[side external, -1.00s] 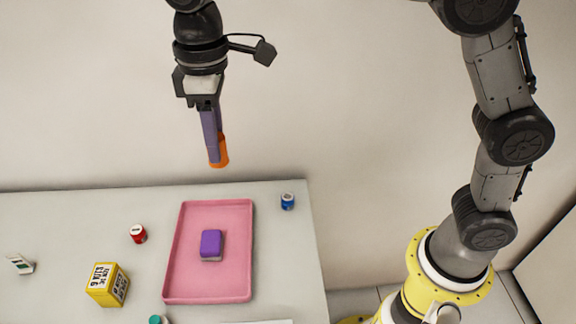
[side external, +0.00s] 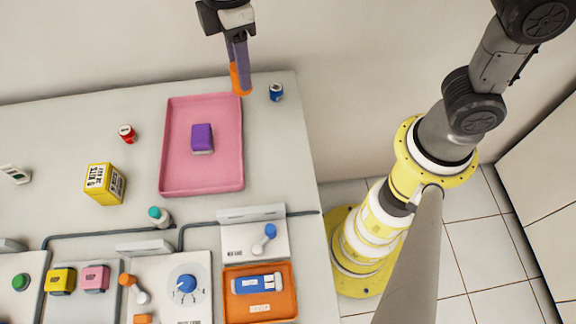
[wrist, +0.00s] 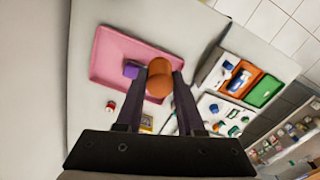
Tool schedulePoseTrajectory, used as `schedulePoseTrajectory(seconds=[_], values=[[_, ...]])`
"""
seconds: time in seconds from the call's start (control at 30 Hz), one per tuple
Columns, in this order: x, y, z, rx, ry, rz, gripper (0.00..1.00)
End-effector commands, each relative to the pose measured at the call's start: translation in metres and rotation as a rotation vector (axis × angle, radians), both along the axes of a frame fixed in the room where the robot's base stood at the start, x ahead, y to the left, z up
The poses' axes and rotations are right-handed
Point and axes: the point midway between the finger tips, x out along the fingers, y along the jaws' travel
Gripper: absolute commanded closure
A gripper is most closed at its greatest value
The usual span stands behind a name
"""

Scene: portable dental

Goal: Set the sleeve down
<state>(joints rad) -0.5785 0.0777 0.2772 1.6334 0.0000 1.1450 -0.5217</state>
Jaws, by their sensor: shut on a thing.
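My gripper (side external: 240,68) points down near the back right corner of the pink tray. It is shut on an orange sleeve (side external: 236,82), which shows as a rounded orange piece between the fingertips in the wrist view (wrist: 159,80). The fingers hide part of the sleeve.
The pink tray (side external: 230,165) holds a purple block (side external: 202,137). A blue jar (side external: 276,92) stands right of the tray. A red jar (side external: 127,133), a yellow box (side external: 104,183) and a teal-capped bottle (side external: 160,216) stand left and in front. An orange tray (side external: 286,306) lies at the front.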

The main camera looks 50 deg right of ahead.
Motion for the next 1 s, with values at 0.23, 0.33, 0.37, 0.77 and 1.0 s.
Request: schedulePoseTrajectory(seconds=[0.23,0.33,0.37,0.77,1.0], values=[[-0.08,-0.028,-0.035,-0.007,0.01,0.231,1.0],[-0.114,-0.043,-0.049,-0.011,0.015,0.315,1.0],[-0.124,-0.048,-0.053,-0.011,0.016,0.338,1.0],[-0.203,-0.09,-0.077,-0.012,0.016,0.489,1.0],[-0.204,-0.088,-0.074,-0.006,0.004,0.5,1.0]])
